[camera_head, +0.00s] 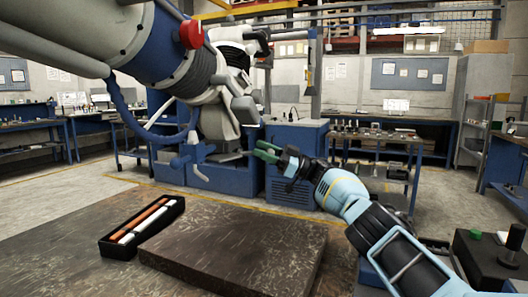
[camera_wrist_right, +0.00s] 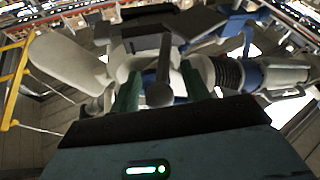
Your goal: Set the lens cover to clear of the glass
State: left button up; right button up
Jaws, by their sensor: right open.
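The microscope arm (camera_head: 150,45) comes in from the upper left, with thick grey-white links and a black ribbed sleeve. Its head (camera_head: 218,118) hangs at the middle, with grey levers and knobs. A pale grey flap (camera_head: 245,108) sticks out at its lower right; I cannot tell if this is the lens cover. My right gripper (camera_head: 264,152) is open, with green fingers, just below and right of the head. In the right wrist view, a grey bar with a round end (camera_wrist_right: 160,92) shows between the parted green fingers (camera_wrist_right: 162,80). Contact is unclear. The lens glass is not identifiable.
A dark worn slab (camera_head: 240,245) lies on the bench in front. A black tray (camera_head: 145,226) with white and orange sticks lies at its left. A blue cabinet (camera_head: 292,165) stands behind my gripper. A green-knobbed black block (camera_head: 490,260) is at lower right.

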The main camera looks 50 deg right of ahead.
jog(key=v, duration=0.8)
jog(key=shift+b, duration=0.3)
jog(key=shift+w, duration=0.1)
jog(key=shift+c, duration=0.5)
